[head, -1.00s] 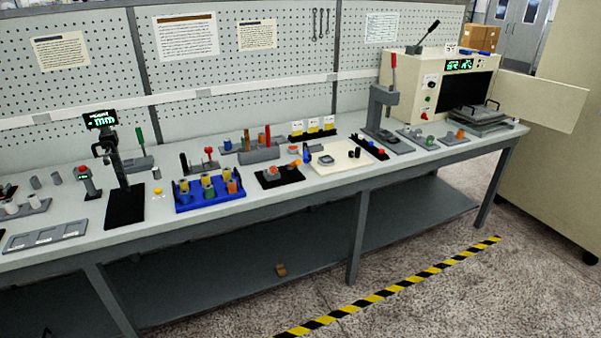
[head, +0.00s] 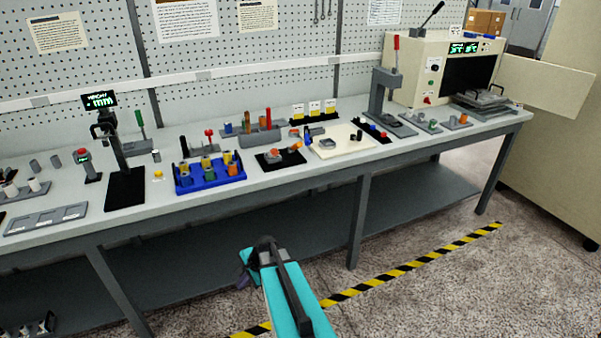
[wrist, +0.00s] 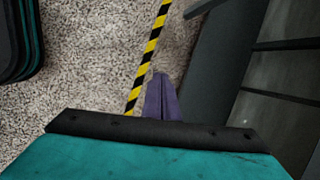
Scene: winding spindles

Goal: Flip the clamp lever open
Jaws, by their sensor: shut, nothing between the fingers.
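Several upright levers show on the bench in the head view, and I cannot tell for certain which is the clamp lever. A green-handled lever (head: 140,120) stands upright at the back left, behind the black measuring stand. A small red-knobbed lever (head: 209,136) stands behind the blue tray. A tall red-handled lever (head: 396,46) tops the grey press at the right. My gripper (head: 243,280) is low in front of the bench, well away from all of these levers. Its purple fingers (wrist: 163,98) are shut and empty in the wrist view, above the floor.
The workbench (head: 290,187) spans the view, with a lower shelf (head: 200,247) beneath. A blue tray (head: 210,180) and a cream plate (head: 345,150) stand near its front edge. Yellow-black tape (head: 400,272) marks the open floor in front.

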